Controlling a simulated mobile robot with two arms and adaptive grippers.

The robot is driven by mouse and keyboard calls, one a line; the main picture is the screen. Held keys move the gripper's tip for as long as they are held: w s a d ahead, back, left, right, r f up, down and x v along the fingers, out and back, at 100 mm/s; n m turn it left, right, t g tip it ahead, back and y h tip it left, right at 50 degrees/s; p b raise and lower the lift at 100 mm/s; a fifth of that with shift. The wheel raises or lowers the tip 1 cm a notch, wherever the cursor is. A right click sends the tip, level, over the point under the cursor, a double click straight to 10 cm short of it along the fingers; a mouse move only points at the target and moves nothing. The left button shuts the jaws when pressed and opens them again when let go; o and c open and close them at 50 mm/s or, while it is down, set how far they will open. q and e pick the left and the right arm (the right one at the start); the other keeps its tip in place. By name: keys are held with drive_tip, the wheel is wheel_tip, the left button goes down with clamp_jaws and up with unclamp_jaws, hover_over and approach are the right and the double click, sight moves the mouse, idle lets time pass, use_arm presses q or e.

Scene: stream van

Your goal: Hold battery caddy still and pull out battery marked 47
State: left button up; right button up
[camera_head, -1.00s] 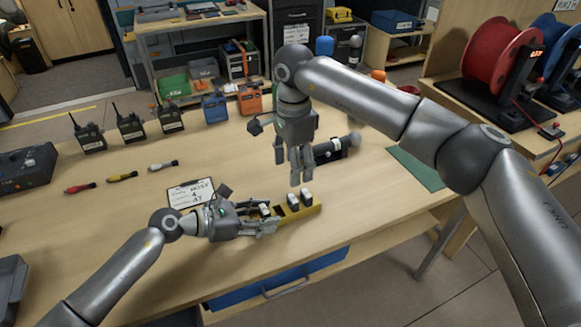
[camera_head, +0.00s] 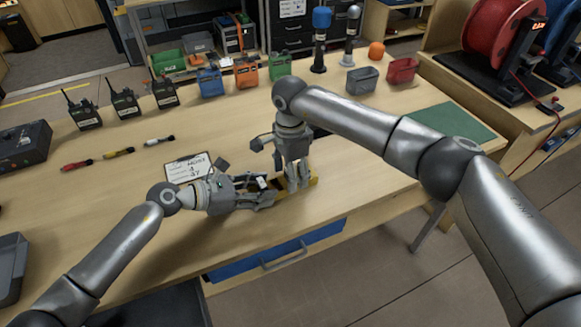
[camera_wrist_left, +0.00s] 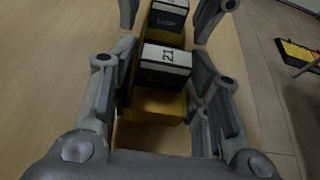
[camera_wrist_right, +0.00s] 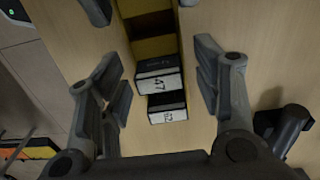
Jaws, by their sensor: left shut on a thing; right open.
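The yellow battery caddy (camera_head: 314,181) lies on the workbench, mostly hidden by my grippers in the head view. My left gripper (camera_head: 268,194) is shut on the caddy's near end, one finger on each side in the left wrist view (camera_wrist_left: 165,85). A black battery with a white top marked 21 (camera_wrist_left: 166,57) sits in the caddy between those fingers. In the right wrist view, the battery marked 47 (camera_wrist_right: 158,80) sits in the caddy (camera_wrist_right: 154,46) beside another labelled battery (camera_wrist_right: 167,109). My right gripper (camera_wrist_right: 163,82) is open, its fingers apart on either side of them.
A note card (camera_head: 188,167) lies behind my left gripper. Radios (camera_head: 125,103), small coloured connectors (camera_head: 118,153) and colourful cases (camera_head: 246,72) are farther back. A grey bin (camera_head: 362,80) and red bin (camera_head: 402,70) stand at the back right.

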drive_tip(key=c, duration=1.2)
drive_tip(key=shift+r, duration=0.3)
drive_tip(key=shift+r, duration=0.4)
drive_tip(key=shift+r, duration=1.3)
drive_tip(key=shift+r, duration=1.45)
